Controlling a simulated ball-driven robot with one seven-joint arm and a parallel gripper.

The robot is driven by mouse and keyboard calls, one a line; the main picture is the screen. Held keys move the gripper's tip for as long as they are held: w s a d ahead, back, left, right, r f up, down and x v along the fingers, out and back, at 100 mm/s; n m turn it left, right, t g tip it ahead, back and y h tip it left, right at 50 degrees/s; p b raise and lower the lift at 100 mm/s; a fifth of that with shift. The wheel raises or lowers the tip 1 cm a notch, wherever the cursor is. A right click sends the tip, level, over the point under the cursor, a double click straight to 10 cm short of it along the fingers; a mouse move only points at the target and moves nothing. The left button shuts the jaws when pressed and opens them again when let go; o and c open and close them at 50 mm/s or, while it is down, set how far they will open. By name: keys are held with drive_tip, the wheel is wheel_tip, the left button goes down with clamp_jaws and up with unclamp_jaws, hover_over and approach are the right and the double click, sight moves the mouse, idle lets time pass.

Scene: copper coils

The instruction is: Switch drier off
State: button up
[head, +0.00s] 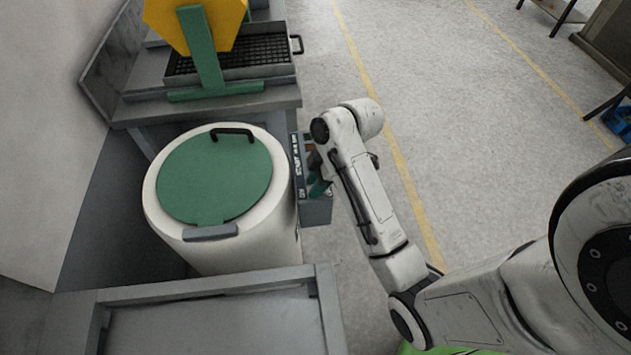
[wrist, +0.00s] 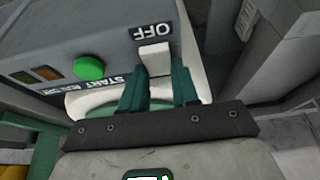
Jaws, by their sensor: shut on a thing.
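The drier (head: 225,190) is a white round drum with a closed green lid (head: 215,178) and a black handle. Its grey control box (head: 316,208) stands at the drum's right side. In the wrist view the box's panel (wrist: 105,40) shows a white switch (wrist: 154,56) below the word OFF and a green button (wrist: 89,67) by the word START. My gripper (wrist: 155,80) has its green fingers at the white switch, one on each side, and is shut on it. In the head view my gripper (head: 318,186) is at the box, partly hidden by my wrist.
A grey bench (head: 215,310) stands in front of the drier. Behind it is another bench with a yellow and green device (head: 205,50) and a wire basket (head: 265,55). The floor (head: 455,120) to the right is clear, with yellow lines.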

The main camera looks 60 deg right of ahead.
clamp_jaws()
drive_tip(key=shift+s+r+t+y+p, duration=0.2)
drive_tip(key=shift+t+y+p, duration=0.15)
drive_tip(key=shift+p, duration=0.2)
drive_tip(key=shift+s+d+f+t+y+p, duration=0.1)
drive_tip(key=shift+d+t+y+p, duration=0.1)
drive_tip(key=shift+t+y, duration=0.25)
drive_tip(key=shift+s+d+f+t+y+p, duration=0.1)
drive_tip(key=shift+t+y+p, duration=0.1)
drive_tip(key=shift+t, duration=0.4)
drive_tip(key=o, duration=0.7)
unclamp_jaws()
